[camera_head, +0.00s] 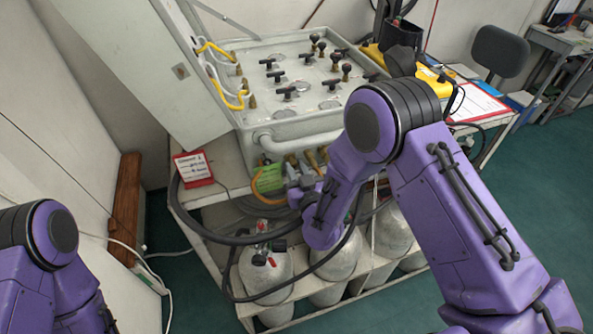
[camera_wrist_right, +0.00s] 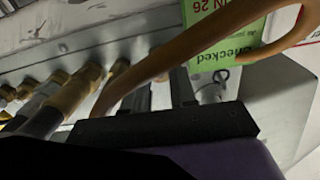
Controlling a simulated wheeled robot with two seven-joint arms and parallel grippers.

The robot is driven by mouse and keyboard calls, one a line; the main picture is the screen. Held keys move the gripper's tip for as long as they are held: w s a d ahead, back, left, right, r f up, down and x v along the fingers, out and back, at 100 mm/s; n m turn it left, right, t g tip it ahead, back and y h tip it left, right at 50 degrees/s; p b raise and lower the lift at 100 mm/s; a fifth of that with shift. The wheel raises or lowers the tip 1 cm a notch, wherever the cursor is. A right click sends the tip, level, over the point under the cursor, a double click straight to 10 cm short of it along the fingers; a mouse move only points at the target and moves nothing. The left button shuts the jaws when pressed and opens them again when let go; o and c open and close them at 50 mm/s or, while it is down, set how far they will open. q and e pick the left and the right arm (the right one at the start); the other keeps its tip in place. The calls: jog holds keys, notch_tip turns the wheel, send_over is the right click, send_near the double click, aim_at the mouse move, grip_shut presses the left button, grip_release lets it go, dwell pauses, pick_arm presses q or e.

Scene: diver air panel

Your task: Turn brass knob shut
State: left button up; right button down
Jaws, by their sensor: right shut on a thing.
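The grey air panel (camera_head: 290,125) has a row of brass fittings (camera_head: 311,158) low on its front face. The fittings also show in the right wrist view (camera_wrist_right: 75,90), some with dark hoses attached. My right gripper (camera_head: 306,188) is at this front face, below the fittings. In the wrist view its dark fingers (camera_wrist_right: 160,97) are close together at the face, shut on what appears to be the brass knob. An orange-brown hose crosses in front, and the knob itself is hidden. Only my left arm shows at lower left; its gripper is out of view.
A green "Checked" tag (camera_wrist_right: 225,30) hangs beside the fingers. A black hose (camera_head: 225,238) loops around the front of the cart. Grey cylinders (camera_head: 265,272) stand below. A red-framed card (camera_head: 193,168) is at the left, and a clipboard (camera_head: 477,103) lies at the right.

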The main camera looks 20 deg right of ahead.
jog(key=m+b, duration=0.2)
jog(key=m, duration=0.4)
jog(key=shift+f, duration=0.1)
jog(key=m+b, duration=0.2)
jog(key=m, duration=0.4)
dwell(0.4)
jog(key=c, duration=1.2)
grip_release()
